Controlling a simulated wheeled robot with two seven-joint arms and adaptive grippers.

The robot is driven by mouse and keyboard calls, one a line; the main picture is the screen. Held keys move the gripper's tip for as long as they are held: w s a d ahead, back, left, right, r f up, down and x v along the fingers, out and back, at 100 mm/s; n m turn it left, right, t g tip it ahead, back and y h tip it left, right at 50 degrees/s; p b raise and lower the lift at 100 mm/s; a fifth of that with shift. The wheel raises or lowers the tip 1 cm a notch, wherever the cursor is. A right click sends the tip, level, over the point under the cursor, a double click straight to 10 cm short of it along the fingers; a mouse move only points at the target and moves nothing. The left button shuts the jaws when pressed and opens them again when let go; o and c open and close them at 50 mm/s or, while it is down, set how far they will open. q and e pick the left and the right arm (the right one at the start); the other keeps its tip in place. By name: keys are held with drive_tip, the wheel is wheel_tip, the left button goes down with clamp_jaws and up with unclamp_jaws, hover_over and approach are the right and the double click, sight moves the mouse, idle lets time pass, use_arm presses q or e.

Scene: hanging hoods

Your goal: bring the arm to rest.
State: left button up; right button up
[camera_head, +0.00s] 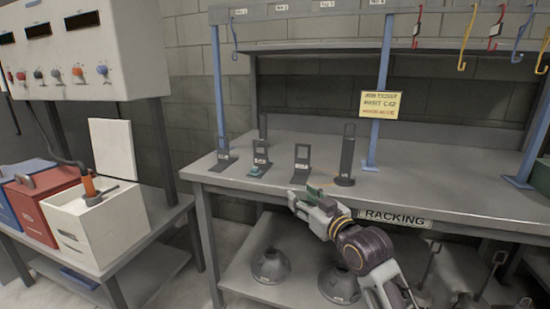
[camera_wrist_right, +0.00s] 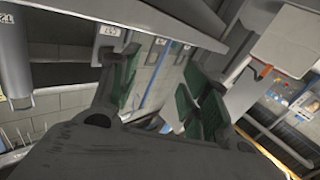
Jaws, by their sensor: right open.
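My right gripper (camera_head: 308,195) is at the front edge of the grey racking table (camera_head: 460,210), just in front of the small dark stands. Its arm comes in from the lower right. In the right wrist view its green-padded fingers (camera_wrist_right: 160,92) are spread apart, and I see nothing held between them. My left gripper is not in view.
Coloured hooks (camera_head: 466,40) hang from the upper rail. Grey domes (camera_head: 270,266) sit on the lower shelf. An open white box (camera_head: 110,222) stands at left.

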drive_tip(key=s+d+f+m+g+h+b, duration=0.1)
drive_tip(key=s+f, duration=0.2)
drive_tip(key=f, duration=0.7)
drive_tip(key=s+d+f+m+g+h, duration=0.15)
drive_tip(key=s+f, duration=0.25)
drive_tip(key=f, duration=0.6)
drive_tip(key=s+d+f+m+g+b, duration=0.1)
drive_tip(key=s+d+f+g, duration=0.15)
drive_tip(key=f, duration=0.75)
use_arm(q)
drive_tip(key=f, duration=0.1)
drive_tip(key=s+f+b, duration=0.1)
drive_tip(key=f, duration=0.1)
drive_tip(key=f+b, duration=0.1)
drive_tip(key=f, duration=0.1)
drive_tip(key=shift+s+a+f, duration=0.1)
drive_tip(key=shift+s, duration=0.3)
use_arm(e)
drive_tip(key=s+f+m+g, duration=0.1)
drive_tip(key=s+f+g, duration=0.3)
drive_tip(key=s+f, duration=1.6)
drive_tip(key=shift+s+a+h, duration=0.35)
drive_tip(key=shift+s+a, duration=0.05)
drive_tip(key=shift+a, duration=0.05)
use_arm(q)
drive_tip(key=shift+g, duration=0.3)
use_arm(e)
drive_tip(key=shift+d+m, duration=0.15)
drive_tip(key=shift+m, duration=0.1)
